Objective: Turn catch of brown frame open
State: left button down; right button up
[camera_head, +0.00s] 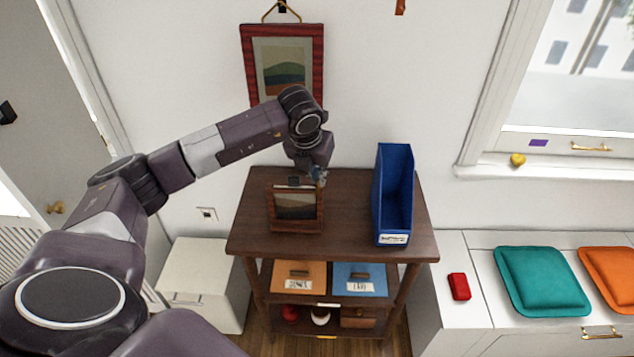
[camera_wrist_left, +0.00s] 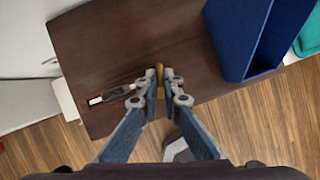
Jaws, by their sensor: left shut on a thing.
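The brown frame (camera_head: 273,210) stands upright on the dark wooden table, with a landscape picture facing me. My left gripper (camera_head: 318,175) is just above and behind its top right corner. In the left wrist view, my left gripper (camera_wrist_left: 161,84) points down and is shut on a small brass-coloured piece (camera_wrist_left: 160,69), which looks like the catch. The fingers cover most of it, and its turn angle cannot be told. A narrow dark and white piece (camera_wrist_left: 112,94) lies left of the fingertips. My right gripper is not in view.
A blue magazine file (camera_head: 392,190) stands right of the frame on the table (camera_head: 345,225); it also shows in the left wrist view (camera_wrist_left: 240,35). A red-framed picture (camera_head: 316,60) hangs on the wall behind my arm. Bare tabletop lies between frame and file.

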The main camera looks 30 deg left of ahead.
pick_arm(q)
jog(key=shift+d+n+y+b, duration=0.2)
jog(key=shift+n+y+b, duration=0.3)
jog(key=shift+n+b, duration=0.85)
jog(key=shift+n+g+p, duration=0.3)
jog(key=shift+n, duration=0.25)
jog(key=c, duration=2.1)
grip_release()
jog(key=shift+r, duration=0.1)
jog(key=v, duration=1.2)
jog(key=shift+d, duration=0.15)
